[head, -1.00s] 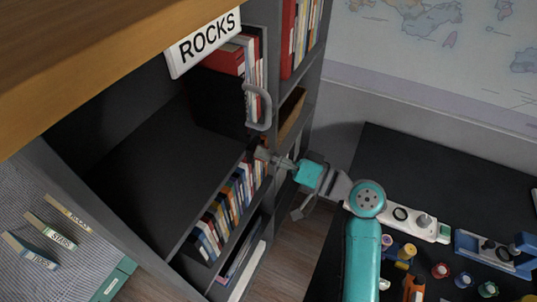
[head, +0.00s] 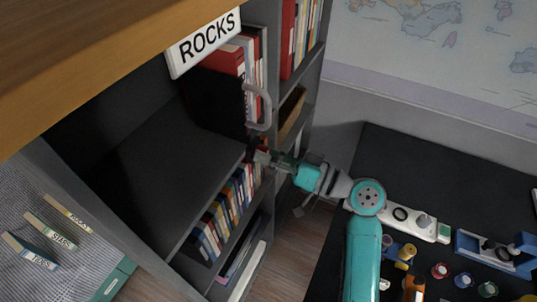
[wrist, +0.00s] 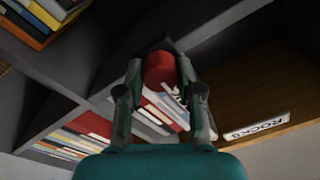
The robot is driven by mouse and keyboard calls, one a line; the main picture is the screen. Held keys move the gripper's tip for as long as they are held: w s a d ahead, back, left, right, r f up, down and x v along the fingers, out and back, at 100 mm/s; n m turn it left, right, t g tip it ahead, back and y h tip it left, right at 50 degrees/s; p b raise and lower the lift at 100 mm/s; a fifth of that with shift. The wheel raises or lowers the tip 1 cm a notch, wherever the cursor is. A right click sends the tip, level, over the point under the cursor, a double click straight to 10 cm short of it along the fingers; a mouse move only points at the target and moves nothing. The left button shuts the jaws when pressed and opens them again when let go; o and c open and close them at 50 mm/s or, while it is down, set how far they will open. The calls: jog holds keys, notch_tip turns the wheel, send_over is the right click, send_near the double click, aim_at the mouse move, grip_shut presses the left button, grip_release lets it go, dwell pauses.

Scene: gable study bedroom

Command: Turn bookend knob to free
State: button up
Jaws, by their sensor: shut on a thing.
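The bookend shows in the head view as a grey curved handle (head: 266,108) in front of red and white books, beside a dark panel (head: 215,102). My gripper (head: 262,157) is at the shelf's front edge, just below that handle. In the wrist view my gripper's fingers (wrist: 160,72) are shut on a red rounded piece (wrist: 158,66), which looks like the bookend knob. Books lie behind it in that view. The fingers hide its sides, and in the head view the knob is mostly hidden, so its setting cannot be read.
A "ROCKS" sign (head: 204,42) hangs above the shelf. A row of books (head: 222,218) fills the shelf below. A dark desk (head: 440,175) with spools and small tools stands at right. The grey shelf board (head: 165,175) left of the bookend is bare.

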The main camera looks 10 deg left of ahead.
jog(key=shift+f, duration=0.1)
jog(key=o, duration=1.2)
jog(key=shift+d, duration=0.1)
jog(key=v, duration=1.2)
